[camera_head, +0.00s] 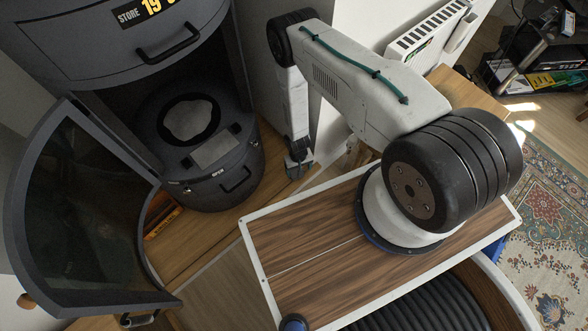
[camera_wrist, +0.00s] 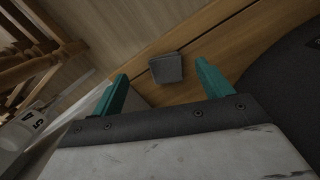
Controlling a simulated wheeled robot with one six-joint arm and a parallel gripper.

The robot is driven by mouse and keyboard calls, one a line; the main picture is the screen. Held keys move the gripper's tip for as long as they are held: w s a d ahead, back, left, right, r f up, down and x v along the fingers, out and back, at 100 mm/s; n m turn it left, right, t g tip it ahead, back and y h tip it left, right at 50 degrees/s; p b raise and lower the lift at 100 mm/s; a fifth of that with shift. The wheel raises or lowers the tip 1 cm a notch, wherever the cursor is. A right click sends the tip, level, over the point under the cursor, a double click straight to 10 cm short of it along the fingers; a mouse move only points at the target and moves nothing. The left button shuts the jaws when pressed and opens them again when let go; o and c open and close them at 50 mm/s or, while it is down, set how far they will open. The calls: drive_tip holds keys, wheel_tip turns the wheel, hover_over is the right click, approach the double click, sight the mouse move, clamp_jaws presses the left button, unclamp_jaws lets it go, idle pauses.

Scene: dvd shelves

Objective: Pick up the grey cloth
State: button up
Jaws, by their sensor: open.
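A small dark grey folded piece that looks like the grey cloth (camera_wrist: 166,69) lies flat on a wooden surface in the wrist view, near the edge of a board. My gripper (camera_wrist: 161,72) is open, with its two teal fingers apart and nothing held. In that view the cloth shows between and just beyond the fingertips, and a gap to it seems to remain. In the head view my gripper (camera_head: 299,158) points down beside the dark round stove, and the cloth cannot be told apart clearly there.
The dark round stove (camera_head: 205,165) stands left of my gripper, with its curved glass door (camera_head: 80,210) swung open at the left. An orange object (camera_head: 163,221) lies beside the stove. A white radiator (camera_head: 430,30) is at the back. A patterned rug (camera_head: 550,200) lies at the right.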

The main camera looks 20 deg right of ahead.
sight(296, 170)
drive_tip(key=shift+w+a+t, duration=0.15)
drive_tip(key=shift+w+t, duration=0.25)
drive_tip(key=shift+w, duration=0.7)
drive_tip(key=shift+w+f, duration=0.1)
drive_tip(key=shift+w, duration=0.1)
drive_tip(key=f, duration=0.7)
drive_tip(key=shift+w+f, duration=0.2)
drive_tip(key=shift+f, duration=0.05)
drive_tip(key=c, duration=1.1)
drive_tip(key=shift+c, duration=0.2)
drive_tip(key=shift+r, duration=0.1)
